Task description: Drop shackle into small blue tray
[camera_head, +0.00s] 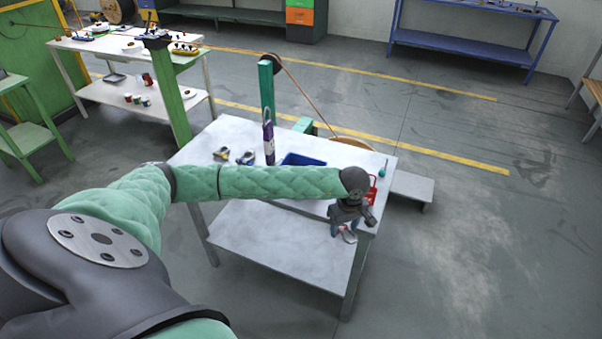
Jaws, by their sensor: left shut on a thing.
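The small blue tray (302,160) lies on the near grey table, and my left forearm hides its front part. My left gripper (344,231) points down at the table's right front corner, to the right of the tray and nearer to me. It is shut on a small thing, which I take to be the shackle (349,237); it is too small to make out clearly. I cannot tell whether it touches the table. My right gripper is not in view.
A red item (372,188) lies right behind my gripper. A green post (267,92) rises behind the table.

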